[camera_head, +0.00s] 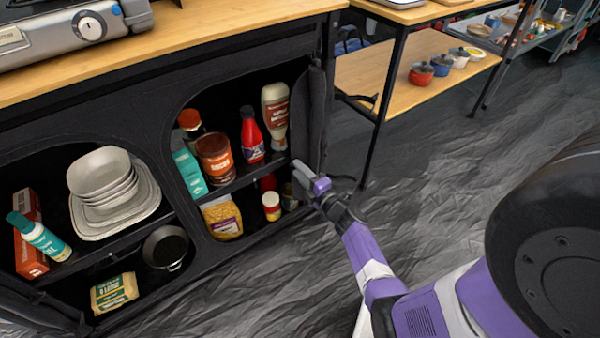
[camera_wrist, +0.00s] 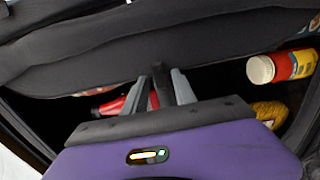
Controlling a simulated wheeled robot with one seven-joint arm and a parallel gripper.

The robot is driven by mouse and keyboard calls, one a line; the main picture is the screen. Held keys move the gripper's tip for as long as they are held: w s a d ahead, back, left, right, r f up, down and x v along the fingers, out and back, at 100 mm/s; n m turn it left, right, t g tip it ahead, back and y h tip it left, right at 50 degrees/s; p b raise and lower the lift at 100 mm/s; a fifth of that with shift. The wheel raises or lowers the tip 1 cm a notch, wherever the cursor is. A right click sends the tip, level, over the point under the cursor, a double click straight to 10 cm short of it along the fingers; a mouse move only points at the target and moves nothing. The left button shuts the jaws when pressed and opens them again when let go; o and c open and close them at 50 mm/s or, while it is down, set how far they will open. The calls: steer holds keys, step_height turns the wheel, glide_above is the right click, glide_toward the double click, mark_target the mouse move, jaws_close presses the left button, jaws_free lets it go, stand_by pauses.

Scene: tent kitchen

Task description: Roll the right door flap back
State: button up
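The right door flap (camera_head: 316,115) is a dark grey fabric bundle hanging along the right edge of the right cabinet opening, which is uncovered. Dark padded fabric (camera_wrist: 150,55), apparently this flap, crosses the upper wrist view. My gripper (camera_head: 301,173) is at the flap's lower part, by the opening's right edge. In the wrist view its two grey fingers (camera_wrist: 160,85) are a little apart, with a narrow dark strip between their tips. I cannot tell whether they pinch it. The left opening is also uncovered, with dark fabric (camera_head: 45,312) at its lower edge.
The right compartment holds a red bottle (camera_head: 252,135), a brown jar (camera_head: 215,158), a sauce bottle (camera_head: 275,115) and a small jar (camera_head: 271,206). A wooden-shelf table (camera_head: 380,80) stands right of the cabinet; the floor in front is clear.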

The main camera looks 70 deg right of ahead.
jaws_close()
stand_by(1.5)
